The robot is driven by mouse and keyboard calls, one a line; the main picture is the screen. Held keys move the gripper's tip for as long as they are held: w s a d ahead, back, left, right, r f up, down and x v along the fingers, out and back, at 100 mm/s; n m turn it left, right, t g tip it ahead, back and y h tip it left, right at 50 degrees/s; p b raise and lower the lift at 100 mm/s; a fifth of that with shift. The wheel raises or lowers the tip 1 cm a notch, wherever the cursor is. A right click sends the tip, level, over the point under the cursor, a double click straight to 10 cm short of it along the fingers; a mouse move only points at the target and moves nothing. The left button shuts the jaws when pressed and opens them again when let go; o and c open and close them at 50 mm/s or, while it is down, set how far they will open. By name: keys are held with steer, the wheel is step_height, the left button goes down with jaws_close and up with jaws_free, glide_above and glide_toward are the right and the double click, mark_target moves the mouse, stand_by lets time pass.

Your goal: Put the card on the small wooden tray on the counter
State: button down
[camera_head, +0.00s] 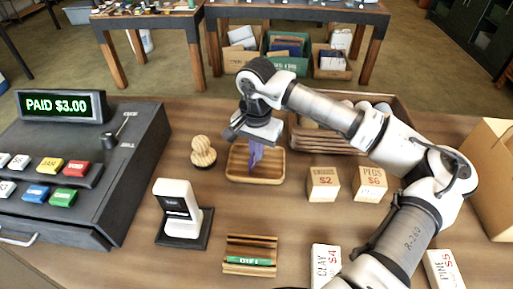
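A purple card (256,157) hangs upright below my gripper (255,143), which is shut on it. The fingertips are small and partly hidden by the wrist. The small wooden tray (240,177) lies on the counter right beneath the card. The card appears in front of the tray's inside; I cannot tell whether its lower edge touches the tray's floor.
A turned wooden piece (203,152) stands just left of the tray. A white card reader (180,212) and a cash register (80,170) are farther left. Priced boxes (323,183) stand to the right. A larger wooden crate (312,138) lies behind my arm.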

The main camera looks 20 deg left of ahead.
steer(key=shift+f+b, duration=0.2)
steer(key=shift+b, duration=0.1)
steer(key=c, duration=1.7)
jaws_free()
steer(key=shift+r, duration=0.1)
steer(key=shift+r, duration=0.1)
steer(key=shift+r+p, duration=0.2)
steer(key=shift+p, duration=0.25)
step_height(320, 180, up, 12)
steer(key=b, duration=0.2)
steer(key=shift+f+b, duration=0.15)
steer(key=shift+b, duration=0.2)
steer(key=shift+f, duration=0.1)
